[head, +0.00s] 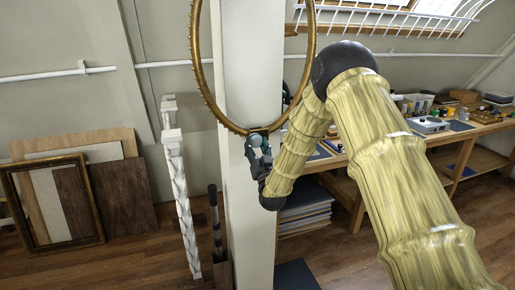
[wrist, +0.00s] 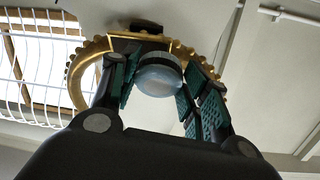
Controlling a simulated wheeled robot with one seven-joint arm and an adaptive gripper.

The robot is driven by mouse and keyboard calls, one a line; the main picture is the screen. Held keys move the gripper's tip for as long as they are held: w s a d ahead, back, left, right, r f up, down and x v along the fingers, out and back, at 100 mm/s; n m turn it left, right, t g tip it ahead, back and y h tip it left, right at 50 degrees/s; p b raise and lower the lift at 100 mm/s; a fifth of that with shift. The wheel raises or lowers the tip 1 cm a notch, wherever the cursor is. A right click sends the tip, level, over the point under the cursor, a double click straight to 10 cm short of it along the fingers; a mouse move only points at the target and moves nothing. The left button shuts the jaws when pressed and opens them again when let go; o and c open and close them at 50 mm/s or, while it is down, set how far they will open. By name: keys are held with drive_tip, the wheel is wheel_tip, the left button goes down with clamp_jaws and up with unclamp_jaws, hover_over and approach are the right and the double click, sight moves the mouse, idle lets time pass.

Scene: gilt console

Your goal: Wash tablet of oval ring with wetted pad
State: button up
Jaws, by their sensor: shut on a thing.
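The gilt oval ring (head: 194,62) hangs upright against a pale post in the head view. It also shows in the wrist view (wrist: 78,80), seen from below. Its tablet, a small gold-edged block (head: 259,130), sits at the bottom of the ring, and in the wrist view (wrist: 140,42) it lies just beyond the fingertips. My gripper (head: 257,146) is just below the tablet. It is shut on a round, pale bluish pad (wrist: 158,80), held between green-padded fingers. The pad is close to the tablet; I cannot tell whether they touch.
The pale post (head: 248,220) stands directly behind my gripper. A white twisted column (head: 178,185) stands to its left. Frames and boards (head: 120,195) lean on the left wall. A wooden workbench (head: 465,132) with small items runs along the right. Open floor lies at the lower left.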

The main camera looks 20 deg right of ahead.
sight(267, 135)
drive_tip(key=shift+w+b, duration=0.4)
drive_tip(key=shift+w, duration=0.4)
idle(0.4)
drive_tip(key=shift+w+d+b, duration=0.1)
drive_tip(key=shift+d+b, duration=0.75)
drive_tip(key=shift+d, duration=2.05)
drive_tip(key=shift+b, duration=0.4)
drive_tip(key=shift+a, duration=0.1)
drive_tip(key=shift+a+b, duration=0.75)
drive_tip(key=shift+a, duration=2.1)
